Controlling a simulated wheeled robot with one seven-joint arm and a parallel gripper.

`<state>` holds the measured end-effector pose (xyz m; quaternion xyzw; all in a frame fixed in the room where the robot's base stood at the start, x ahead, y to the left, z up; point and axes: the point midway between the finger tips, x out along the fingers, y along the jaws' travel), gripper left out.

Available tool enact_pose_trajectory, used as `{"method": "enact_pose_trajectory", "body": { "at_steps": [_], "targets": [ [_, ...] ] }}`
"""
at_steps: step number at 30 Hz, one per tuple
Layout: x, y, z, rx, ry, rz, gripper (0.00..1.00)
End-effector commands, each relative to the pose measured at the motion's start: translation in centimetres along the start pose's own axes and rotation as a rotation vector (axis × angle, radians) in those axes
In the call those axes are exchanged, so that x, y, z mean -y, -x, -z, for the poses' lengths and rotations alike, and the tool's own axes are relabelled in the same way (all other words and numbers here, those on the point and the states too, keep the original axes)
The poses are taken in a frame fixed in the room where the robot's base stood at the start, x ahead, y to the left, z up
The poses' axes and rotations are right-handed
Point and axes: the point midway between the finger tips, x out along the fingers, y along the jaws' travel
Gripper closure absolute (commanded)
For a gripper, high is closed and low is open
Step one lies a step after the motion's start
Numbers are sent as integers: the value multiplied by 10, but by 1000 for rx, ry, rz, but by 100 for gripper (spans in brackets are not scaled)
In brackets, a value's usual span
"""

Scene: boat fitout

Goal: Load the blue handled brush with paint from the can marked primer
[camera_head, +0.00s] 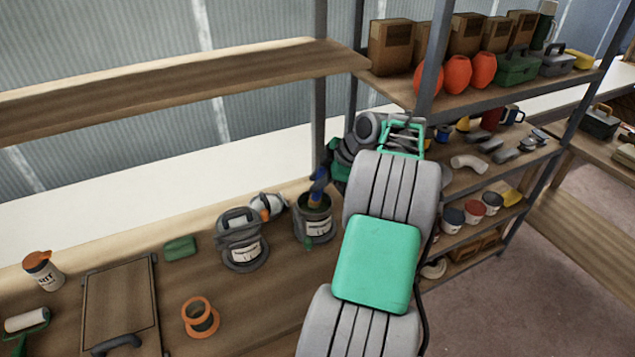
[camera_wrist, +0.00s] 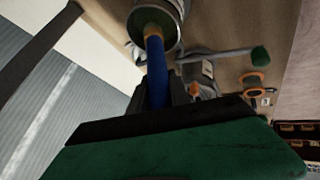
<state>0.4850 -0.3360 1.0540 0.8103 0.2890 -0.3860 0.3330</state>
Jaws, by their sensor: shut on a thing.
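The brush with the blue handle (camera_head: 319,186) is held in my gripper (camera_head: 326,172). My gripper is shut on the handle; its fingers show in the wrist view (camera_wrist: 164,92), with the blue handle (camera_wrist: 156,72) between them. The brush points down, and its lower end is at the mouth of an open paint can (camera_head: 315,228). The can also shows in the wrist view (camera_wrist: 181,8). The bristle tips are hidden, so I cannot tell whether they touch paint.
A loaded shelf rack (camera_head: 437,60) stands close on the right.

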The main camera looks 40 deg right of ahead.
Motion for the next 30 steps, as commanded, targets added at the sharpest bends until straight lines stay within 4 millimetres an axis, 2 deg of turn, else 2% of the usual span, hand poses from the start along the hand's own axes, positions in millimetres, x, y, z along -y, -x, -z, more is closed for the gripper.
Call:
{"method": "enact_pose_trajectory", "body": {
  "at_steps": [15, 30],
  "targets": [
    [-16, 41, 24, 0, 0, -2, 100],
    [-16, 41, 24, 0, 0, -2, 100]
  ]
}}
